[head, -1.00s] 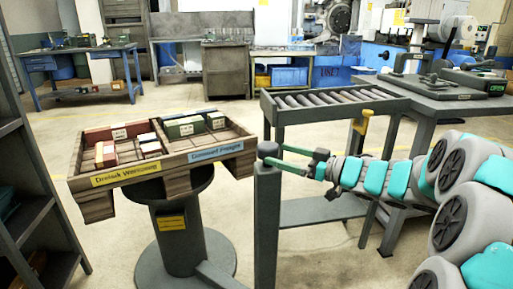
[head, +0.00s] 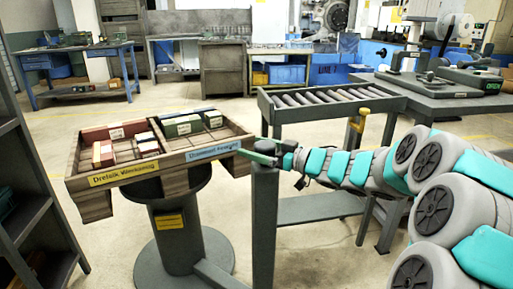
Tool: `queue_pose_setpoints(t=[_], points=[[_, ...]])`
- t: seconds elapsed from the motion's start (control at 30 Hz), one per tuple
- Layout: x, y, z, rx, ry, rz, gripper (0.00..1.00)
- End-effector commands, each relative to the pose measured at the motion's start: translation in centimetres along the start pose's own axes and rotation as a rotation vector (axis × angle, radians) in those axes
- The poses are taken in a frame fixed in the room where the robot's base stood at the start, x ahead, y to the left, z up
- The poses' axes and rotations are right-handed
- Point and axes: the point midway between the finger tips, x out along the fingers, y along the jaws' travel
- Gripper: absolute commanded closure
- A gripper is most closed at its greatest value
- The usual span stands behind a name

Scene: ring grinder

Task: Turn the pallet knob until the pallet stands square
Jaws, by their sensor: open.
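The wooden pallet (head: 97,207) sits on a dark round pedestal (head: 178,232). The knob on top of the post is largely hidden behind my fingers. My gripper (head: 256,151) is open, with its green fingers at the post top, around or just over the knob. I cannot tell whether they touch it.
Red and green boxes (head: 183,126) lie in the pallet. A roller conveyor (head: 330,103) and a grey machine table (head: 440,99) stand behind my arm. A dark shelf (head: 28,215) is at the left edge. Floor is free between the pallet and the blue bench (head: 85,62).

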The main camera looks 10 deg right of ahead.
Motion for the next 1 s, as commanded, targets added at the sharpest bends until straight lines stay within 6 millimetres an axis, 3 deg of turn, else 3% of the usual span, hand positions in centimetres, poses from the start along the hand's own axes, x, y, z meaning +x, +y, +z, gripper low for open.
queue_pose_setpoints(t=[0.1, 0.8, 1.0], points=[[-0.02, 0.02, 0.01, 0.000, 0.000, 0.000, 0.00], [-0.04, 0.04, 0.03, -0.001, -0.001, 0.001, 0.79], [-0.03, 0.02, 0.10, -0.001, -0.001, 0.011, 0.79]])
